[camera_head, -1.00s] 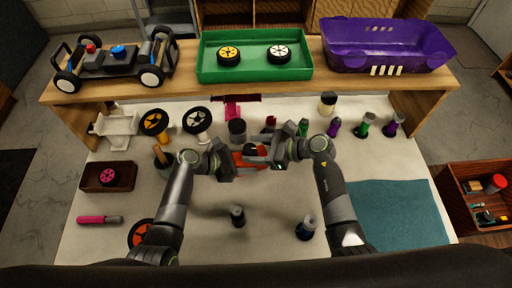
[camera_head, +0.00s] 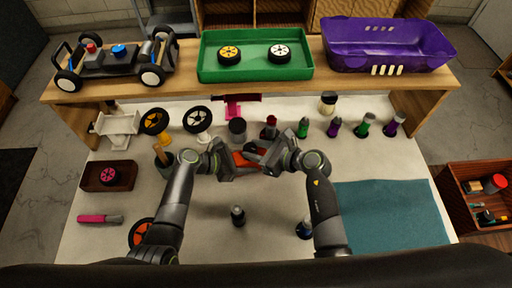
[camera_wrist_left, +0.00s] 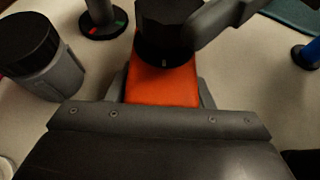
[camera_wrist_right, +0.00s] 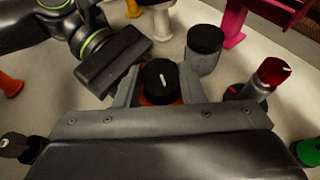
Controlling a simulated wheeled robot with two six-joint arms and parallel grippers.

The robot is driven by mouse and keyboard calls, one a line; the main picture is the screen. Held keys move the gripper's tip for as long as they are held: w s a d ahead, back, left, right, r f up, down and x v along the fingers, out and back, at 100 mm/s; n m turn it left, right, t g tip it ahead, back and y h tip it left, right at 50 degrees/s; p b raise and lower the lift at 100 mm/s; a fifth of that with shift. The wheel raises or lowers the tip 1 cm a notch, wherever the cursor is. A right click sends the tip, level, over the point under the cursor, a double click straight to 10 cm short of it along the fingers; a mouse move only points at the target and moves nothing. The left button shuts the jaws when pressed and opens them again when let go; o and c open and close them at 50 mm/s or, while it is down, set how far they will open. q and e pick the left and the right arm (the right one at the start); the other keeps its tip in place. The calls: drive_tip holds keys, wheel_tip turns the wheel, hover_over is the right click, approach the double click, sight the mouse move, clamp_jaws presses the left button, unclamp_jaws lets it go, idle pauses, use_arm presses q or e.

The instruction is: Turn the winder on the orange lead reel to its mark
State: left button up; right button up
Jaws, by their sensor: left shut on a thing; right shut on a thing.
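The orange lead reel (camera_head: 243,159) is between my two grippers over the middle of the white table; its orange body (camera_wrist_left: 163,85) fills the jaws of my left gripper (camera_head: 232,163), which is shut on it. The winder is a black round knob (camera_wrist_right: 159,78) on the reel, with a white line on its top. My right gripper (camera_head: 264,152) is shut on the winder, its fingers on either side of the knob. The knob (camera_wrist_left: 165,35) also shows in the left wrist view, partly covered by a right finger. I cannot make out the target mark.
A dark grey canister (camera_head: 237,130) and a red-topped post (camera_head: 270,128) stand just behind the grippers. Several coloured posts stand at right. A black-topped post (camera_head: 238,216) stands in front. A teal mat (camera_head: 392,220) lies clear at right; a wooden shelf (camera_head: 190,86) spans the back.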

drive_tip(key=o, duration=1)
drive_tip(key=v, duration=1.2)
drive_tip(key=shift+f, duration=0.1)
